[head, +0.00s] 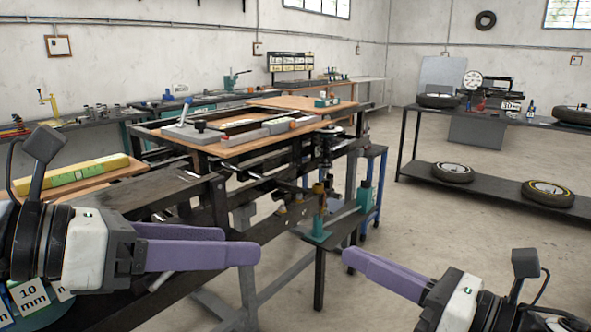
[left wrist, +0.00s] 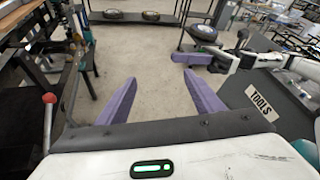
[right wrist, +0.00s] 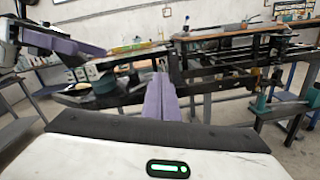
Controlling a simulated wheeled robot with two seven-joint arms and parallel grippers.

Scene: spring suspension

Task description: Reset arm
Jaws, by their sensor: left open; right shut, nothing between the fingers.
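My left gripper (head: 240,243) reaches in from the left in the head view, in front of the workbench. In the left wrist view its purple fingers (left wrist: 160,78) are spread apart with only floor between them. My right gripper (head: 347,256) is at the lower right of the head view, pointing left. In the right wrist view its fingers (right wrist: 160,78) are pressed together with nothing between them. Both grippers are in the air, apart from each other and touching nothing that I can see.
A workbench with a wooden top (head: 260,142) carries a frame and tools. A dark shelf (head: 480,188) at the right holds several wheels. A box marked TOOLS (left wrist: 262,102) shows at the right in the left wrist view. Open floor (head: 400,225) lies between.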

